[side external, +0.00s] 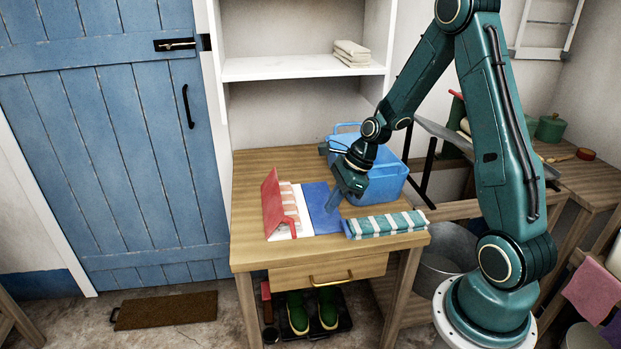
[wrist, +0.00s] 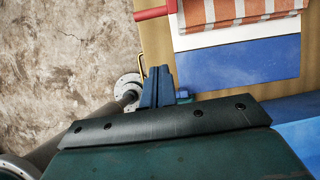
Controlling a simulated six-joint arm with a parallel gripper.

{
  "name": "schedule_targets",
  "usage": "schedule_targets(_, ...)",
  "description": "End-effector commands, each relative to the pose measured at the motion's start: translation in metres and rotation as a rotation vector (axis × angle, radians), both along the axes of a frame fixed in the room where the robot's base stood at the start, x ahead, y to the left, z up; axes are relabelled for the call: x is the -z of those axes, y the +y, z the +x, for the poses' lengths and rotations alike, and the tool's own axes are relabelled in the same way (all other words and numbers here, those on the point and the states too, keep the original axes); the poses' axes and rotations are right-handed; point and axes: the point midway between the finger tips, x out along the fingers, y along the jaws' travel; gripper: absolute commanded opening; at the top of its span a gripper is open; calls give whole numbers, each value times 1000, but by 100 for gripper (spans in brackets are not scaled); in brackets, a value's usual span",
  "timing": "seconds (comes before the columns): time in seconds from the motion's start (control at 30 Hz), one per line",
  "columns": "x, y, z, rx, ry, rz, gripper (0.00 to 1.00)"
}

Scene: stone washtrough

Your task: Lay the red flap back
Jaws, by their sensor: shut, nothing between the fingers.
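The red flap (side external: 272,204) stands tilted up at the left end of a flat cloth on the table, beside an orange-and-white striped bundle (side external: 290,204). A red edge (wrist: 155,12) shows at the top of the wrist view, next to the striped bundle (wrist: 240,10). A white strip and a blue panel (side external: 319,207) lie flat to the right of the bundle. The blue panel fills much of the upper right of the wrist view (wrist: 245,65). My gripper (side external: 335,203) is shut and empty, pointing down by the blue panel's right side, apart from the red flap.
A teal-and-white striped roll (side external: 385,224) lies at the table's front right. A blue bin (side external: 378,183) stands behind my gripper. The wooden table (side external: 250,247) is bare at its front left and back left. Its drawer has a brass handle (side external: 331,281).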

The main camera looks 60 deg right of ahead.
Motion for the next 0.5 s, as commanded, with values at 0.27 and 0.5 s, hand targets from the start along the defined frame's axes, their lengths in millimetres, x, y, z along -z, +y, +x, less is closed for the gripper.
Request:
schedule_targets(0.27, 5, -2, 1, 33, 8, 17, 0)
schedule_targets(0.5, 12, 1, 3, 30, 10, 18, 0)
